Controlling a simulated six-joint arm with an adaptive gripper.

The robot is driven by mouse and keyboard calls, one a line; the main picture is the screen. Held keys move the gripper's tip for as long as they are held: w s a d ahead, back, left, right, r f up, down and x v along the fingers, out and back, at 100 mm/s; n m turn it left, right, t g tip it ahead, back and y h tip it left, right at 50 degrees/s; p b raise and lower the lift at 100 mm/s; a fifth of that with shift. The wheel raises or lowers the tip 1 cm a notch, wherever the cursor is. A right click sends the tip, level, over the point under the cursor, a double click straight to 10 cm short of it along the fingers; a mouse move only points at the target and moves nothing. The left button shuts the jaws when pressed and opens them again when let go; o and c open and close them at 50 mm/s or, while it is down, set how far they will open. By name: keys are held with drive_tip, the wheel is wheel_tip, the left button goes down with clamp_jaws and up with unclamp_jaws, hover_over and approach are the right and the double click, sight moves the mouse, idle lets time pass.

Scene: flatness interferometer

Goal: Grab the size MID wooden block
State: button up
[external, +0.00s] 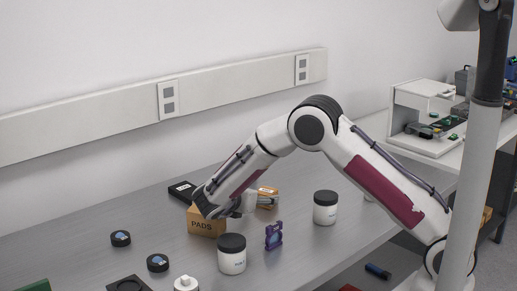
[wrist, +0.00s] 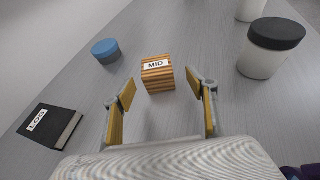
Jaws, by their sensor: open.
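The wooden block labelled MID (wrist: 157,76) stands on the grey bench in the wrist view, with striped wood grain and a white label on top. My gripper (wrist: 166,92) is open, its two yellow-padded fingers spread left and right. The block lies ahead of the fingers, centred slightly left of the middle of the gap, and nothing is held. In the external view, an orange-brown block (external: 267,192) shows just beyond my gripper (external: 252,203), which partly hides it; its label cannot be read there.
A black LOG book (wrist: 52,128) lies at left and a blue-topped puck (wrist: 105,50) stands beyond it. A white jar with a black lid (wrist: 266,55) stands at right. A PADS box (external: 204,223) and a purple item (external: 273,236) are near my arm.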

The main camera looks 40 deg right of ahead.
sight(265, 195)
drive_tip(key=shift+d+f, duration=0.1)
drive_tip(key=shift+d, duration=0.1)
drive_tip(key=shift+w, duration=0.1)
drive_tip(key=shift+x, duration=2.6)
drive_tip(key=shift+w, duration=0.2)
drive_tip(key=c, duration=1.2)
